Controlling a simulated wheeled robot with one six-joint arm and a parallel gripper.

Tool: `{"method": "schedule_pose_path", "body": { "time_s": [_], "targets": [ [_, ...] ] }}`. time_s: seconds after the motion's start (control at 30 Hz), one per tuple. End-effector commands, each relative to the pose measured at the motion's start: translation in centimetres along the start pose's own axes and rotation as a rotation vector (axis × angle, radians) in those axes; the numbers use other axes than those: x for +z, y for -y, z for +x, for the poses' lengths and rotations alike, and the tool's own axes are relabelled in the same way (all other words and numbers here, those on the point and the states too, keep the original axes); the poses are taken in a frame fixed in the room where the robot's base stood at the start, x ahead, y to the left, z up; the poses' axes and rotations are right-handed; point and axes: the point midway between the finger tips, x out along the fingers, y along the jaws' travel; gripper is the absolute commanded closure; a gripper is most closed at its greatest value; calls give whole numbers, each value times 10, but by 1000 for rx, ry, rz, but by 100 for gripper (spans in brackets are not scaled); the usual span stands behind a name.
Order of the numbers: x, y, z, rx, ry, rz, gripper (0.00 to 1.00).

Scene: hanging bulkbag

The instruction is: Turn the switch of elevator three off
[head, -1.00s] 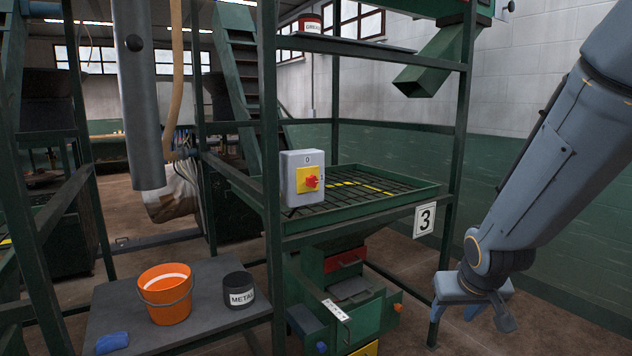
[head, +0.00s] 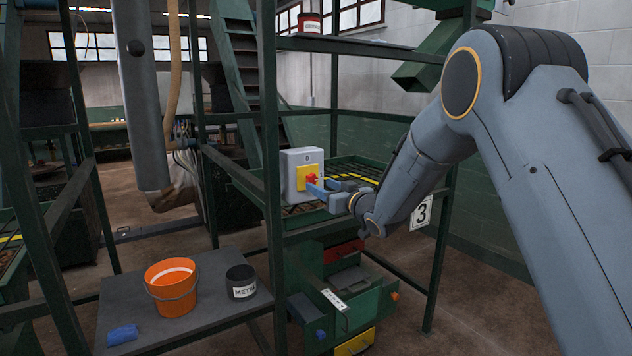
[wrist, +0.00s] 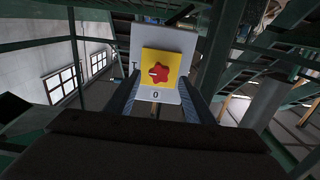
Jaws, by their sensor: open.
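The switch is a light grey box (head: 291,160) on the green frame's post, with a yellow plate and a red rotary knob (head: 311,178). A "0" is printed above the plate. The "3" sign (head: 421,213) is on the same frame, to the right. My gripper (head: 320,186) is open, its blue fingers right at the knob from the right side. In the wrist view the box appears upside down, and the red knob (wrist: 158,73) lies between the two fingers (wrist: 161,92). A short white mark shows on the knob. I cannot tell whether the fingers touch it.
The green mesh tray (head: 365,165) lies just behind the switch. A grey table (head: 215,300) at lower left holds an orange bucket (head: 172,292), a black metal can (head: 240,281) and a blue cloth (head: 122,335). Green posts stand close to the switch.

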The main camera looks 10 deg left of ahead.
Motion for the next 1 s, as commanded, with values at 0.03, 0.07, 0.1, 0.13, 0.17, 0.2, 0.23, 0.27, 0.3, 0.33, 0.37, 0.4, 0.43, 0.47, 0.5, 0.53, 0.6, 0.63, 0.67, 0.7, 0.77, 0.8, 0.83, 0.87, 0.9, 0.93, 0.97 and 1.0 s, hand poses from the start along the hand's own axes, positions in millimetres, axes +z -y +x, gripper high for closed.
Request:
{"method": "schedule_pose_path", "body": {
  "time_s": [0.03,0.07,0.1,0.13,0.17,0.2,0.23,0.27,0.3,0.33,0.37,0.4,0.43,0.47,0.5,0.53,0.6,0.63,0.67,0.7,0.77,0.8,0.83,0.87,0.9,0.93,0.97,1.0],
  "targets": [
    [-1,1,8,-2,0,0,52],
    [-1,1,13,-2,0,0,52],
    [-1,2,18,-1,0,0,52],
    [-1,1,22,-1,0,0,52],
    [0,1,26,-1,1,0,52],
    [-1,1,30,0,0,0,52],
    [-1,0,32,0,0,1,52],
    [-1,0,35,0,0,1,52],
    [0,0,37,0,1,1,52],
    [0,0,38,1,1,1,52],
    [0,0,40,1,2,1,52],
    [0,0,41,1,1,1,52],
    [0,0,41,1,1,1,52],
    [0,0,41,1,1,1,52],
    [0,0,42,1,1,1,52],
    [0,0,42,1,1,1,52],
    [0,0,41,1,1,1,52],
    [0,0,41,1,1,1,52],
    [0,0,41,1,1,1,53],
    [0,0,41,1,1,1,60],
    [0,0,41,1,1,1,70],
    [0,0,41,2,1,0,77],
    [0,0,41,1,1,0,82],
    [0,0,41,1,1,0,87],
    [0,0,41,1,1,0,93],
    [0,0,41,1,1,0,93],
    [0,0,41,1,1,0,93],
    [0,0,41,1,1,-1,93]
  ]
}}
